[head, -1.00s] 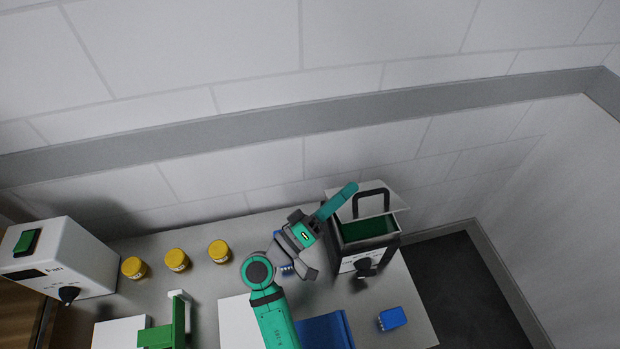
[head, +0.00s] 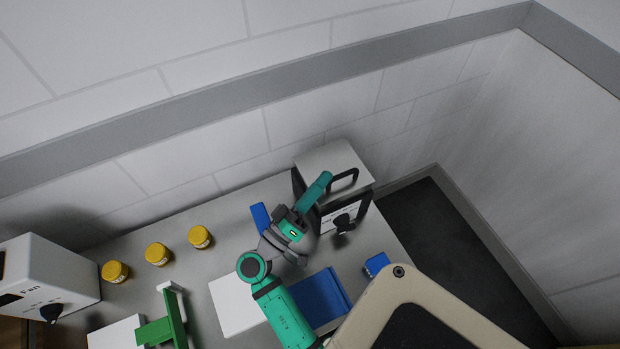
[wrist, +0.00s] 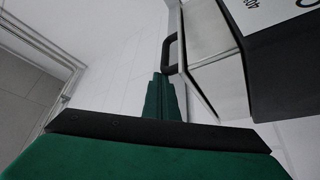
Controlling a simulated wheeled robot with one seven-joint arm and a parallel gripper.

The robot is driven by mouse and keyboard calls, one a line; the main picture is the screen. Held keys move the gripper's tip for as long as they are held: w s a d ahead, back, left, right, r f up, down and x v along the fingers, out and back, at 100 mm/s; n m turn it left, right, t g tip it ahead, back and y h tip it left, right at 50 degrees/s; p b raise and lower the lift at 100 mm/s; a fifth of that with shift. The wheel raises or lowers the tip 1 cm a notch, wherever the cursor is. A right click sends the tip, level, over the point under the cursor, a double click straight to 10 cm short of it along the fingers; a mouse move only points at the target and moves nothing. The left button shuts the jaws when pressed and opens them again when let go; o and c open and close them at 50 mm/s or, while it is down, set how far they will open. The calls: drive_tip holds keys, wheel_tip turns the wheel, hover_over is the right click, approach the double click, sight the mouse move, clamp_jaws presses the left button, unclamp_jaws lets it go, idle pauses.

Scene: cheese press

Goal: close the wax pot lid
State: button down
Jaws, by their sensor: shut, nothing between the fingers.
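The wax pot (head: 345,217) stands at the back right of the table, with a pale front, dark sides and a black knob. Its pale lid (head: 318,160) with a black loop handle (head: 343,181) lies over the top, and no green interior shows. I cannot tell whether it is fully seated. In the wrist view the shut fingers (wrist: 163,98) point toward the lid's handle (wrist: 170,54); contact cannot be told.
Yellow jars (head: 158,254) stand along the back left beside a white machine (head: 45,275). A green press (head: 172,320), white board (head: 238,303) and blue tray (head: 322,295) lie in front. A small blue block (head: 376,263) sits right. A wall is close behind.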

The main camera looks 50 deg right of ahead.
drive_tip(key=shift+s+d+f, duration=0.1)
drive_tip(key=shift+s+f, duration=0.05)
drive_tip(key=shift+f, duration=0.1)
idle(0.3)
drive_tip(key=shift+a+f, duration=0.15)
drive_tip(key=shift+a, duration=0.05)
drive_tip(key=w+a+f, duration=0.3)
drive_tip(key=a+f, duration=0.1)
drive_tip(key=a, duration=0.4)
drive_tip(key=shift+w+a+f, duration=0.1)
drive_tip(key=shift+w+f, duration=0.05)
